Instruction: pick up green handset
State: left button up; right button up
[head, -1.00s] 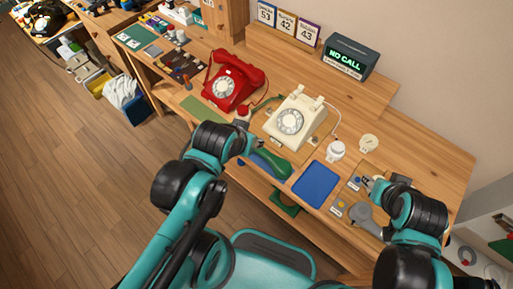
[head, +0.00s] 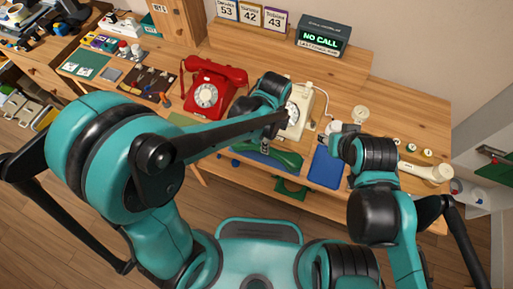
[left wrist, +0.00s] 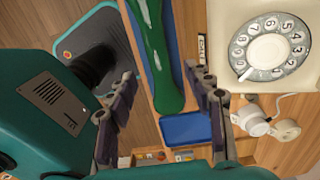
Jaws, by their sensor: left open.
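The green handset (head: 272,152) lies on a blue mat (head: 240,158) at the table's front edge, in front of the cream phone (head: 300,106). In the left wrist view the green handset (left wrist: 156,60) runs lengthwise between the spread fingers of my left gripper (left wrist: 160,76). The left gripper is open, with a finger on each side and nothing held. I cannot tell how far above the handset the fingers are. In the head view my left forearm and wrist cover part of the gripper and cream phone.
A red phone (head: 212,86) stands left of the cream phone. A blue tray (head: 326,168) lies right of the green handset. A cream handset (head: 428,171) lies at the table's right. A "NO CALL" display (head: 322,38) stands at the back.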

pick_arm(q)
notch_tip(320, 180, down, 3)
jog(key=shift+b, duration=0.6)
jog(key=f+b, duration=0.1)
jog(key=f, duration=0.2)
jog(key=f+b, duration=0.1)
jog(key=f, duration=0.1)
jog(key=shift+a+b, duration=0.35)
jog(key=shift+a, duration=0.05)
jog(key=shift+r, duration=0.15)
grip_shut()
